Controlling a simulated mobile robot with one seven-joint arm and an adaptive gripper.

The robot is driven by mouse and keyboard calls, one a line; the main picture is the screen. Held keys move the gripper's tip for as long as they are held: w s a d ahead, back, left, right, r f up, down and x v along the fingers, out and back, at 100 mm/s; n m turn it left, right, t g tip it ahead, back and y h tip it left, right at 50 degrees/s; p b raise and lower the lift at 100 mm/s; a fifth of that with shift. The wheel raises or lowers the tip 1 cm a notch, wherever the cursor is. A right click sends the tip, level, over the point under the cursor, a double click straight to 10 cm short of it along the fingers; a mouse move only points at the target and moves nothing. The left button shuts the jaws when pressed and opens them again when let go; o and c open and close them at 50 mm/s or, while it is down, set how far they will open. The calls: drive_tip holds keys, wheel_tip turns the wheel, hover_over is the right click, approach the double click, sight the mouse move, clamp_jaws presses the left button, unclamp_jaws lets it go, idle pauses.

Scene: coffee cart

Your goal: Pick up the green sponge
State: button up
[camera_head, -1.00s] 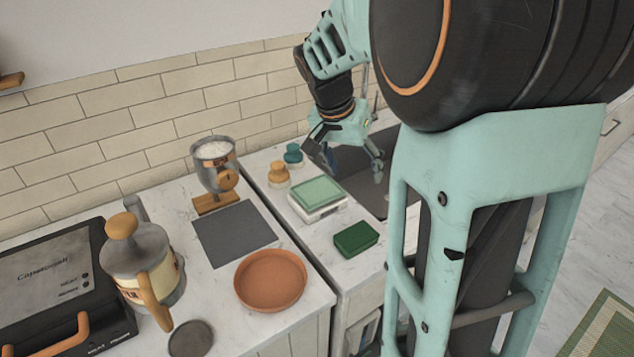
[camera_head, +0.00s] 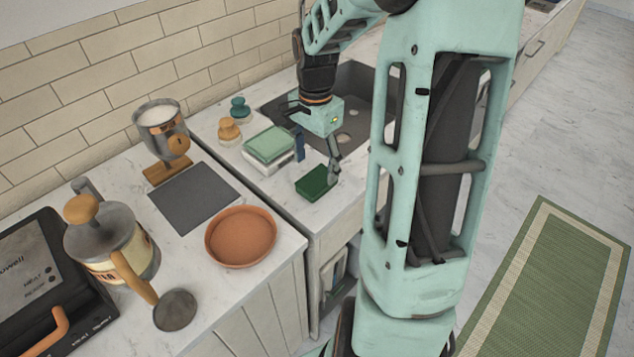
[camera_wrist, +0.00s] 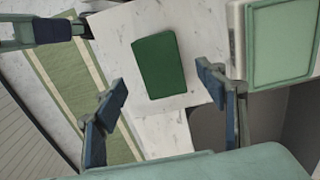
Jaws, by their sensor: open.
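The green sponge (camera_head: 317,182) is a dark green block lying flat on the white counter by its front edge, left of the sink. In the wrist view the sponge (camera_wrist: 158,65) lies beyond and between my fingers, apart from them. My gripper (camera_head: 318,160) is open and empty just above and behind the sponge in the head view. Its two blue-padded fingers (camera_wrist: 160,95) are spread wide in the wrist view. One finger hides a little of the sponge's right side in the head view.
A scale with a pale green top (camera_head: 268,145) stands close behind the sponge, to the left. The sink (camera_head: 350,85) is behind my gripper. A terracotta dish (camera_head: 240,236) sits on the nearer counter. A wooden-lidded jar (camera_head: 229,130) and teal jar (camera_head: 240,107) stand at the back.

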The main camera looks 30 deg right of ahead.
sight(317, 178)
drive_tip(key=shift+w+d+f, duration=0.1)
drive_tip(key=shift+f, duration=1.4)
drive_tip(key=shift+d+f, duration=0.1)
drive_tip(key=shift+f, duration=1.35)
drive_tip(key=shift+c, duration=0.6)
drive_tip(key=c, duration=0.9)
drive_tip(key=shift+r, duration=0.15)
